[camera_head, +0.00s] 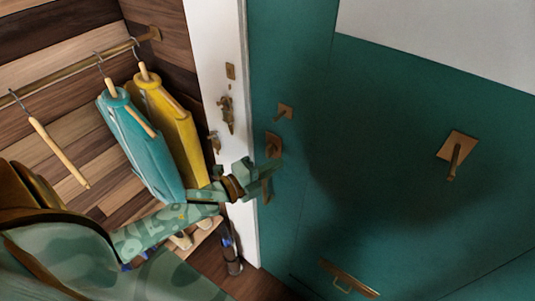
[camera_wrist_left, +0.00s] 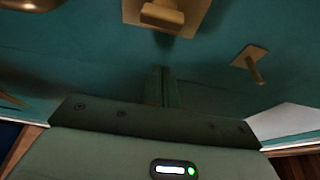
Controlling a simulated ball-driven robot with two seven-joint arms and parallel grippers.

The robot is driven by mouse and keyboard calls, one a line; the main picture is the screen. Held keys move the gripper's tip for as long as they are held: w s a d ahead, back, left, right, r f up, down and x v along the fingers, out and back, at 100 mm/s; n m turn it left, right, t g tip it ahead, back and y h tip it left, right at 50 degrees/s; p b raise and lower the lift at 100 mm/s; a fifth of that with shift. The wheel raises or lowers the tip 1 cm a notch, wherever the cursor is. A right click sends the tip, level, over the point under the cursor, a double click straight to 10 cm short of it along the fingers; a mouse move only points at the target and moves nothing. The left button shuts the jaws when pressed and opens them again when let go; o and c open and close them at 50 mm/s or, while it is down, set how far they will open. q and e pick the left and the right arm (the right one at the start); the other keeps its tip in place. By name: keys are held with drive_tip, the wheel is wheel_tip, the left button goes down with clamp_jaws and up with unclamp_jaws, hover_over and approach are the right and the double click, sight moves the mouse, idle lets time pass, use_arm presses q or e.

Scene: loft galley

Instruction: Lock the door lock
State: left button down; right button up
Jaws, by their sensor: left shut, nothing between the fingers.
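The teal door (camera_head: 350,190) stands against a white frame (camera_head: 222,110), with brass fittings along its edge. A small brass turn piece (camera_head: 284,111) sits above a larger brass plate (camera_head: 273,144); I cannot tell for sure which is the lock. My left gripper (camera_head: 264,172) is just below the larger plate, close to the door. In the left wrist view its fingers (camera_wrist_left: 162,86) are together and empty, below a brass plate with a knob (camera_wrist_left: 165,14). Whether they touch the door is unclear. My right gripper is out of view.
A brass hook plate (camera_head: 457,147) and a brass pull (camera_head: 347,279) are on the door. Left of the frame, a blue garment (camera_head: 140,140) and a yellow one (camera_head: 172,120) hang from a rail (camera_head: 75,72) near my left arm.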

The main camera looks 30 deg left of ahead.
sight(270, 151)
use_arm(q)
drive_tip(key=shift+x, duration=1.1)
drive_tip(key=a, duration=0.3)
drive_tip(key=shift+w, duration=0.15)
drive_tip(key=shift+a, duration=0.45)
drive_tip(key=shift+n, duration=0.4)
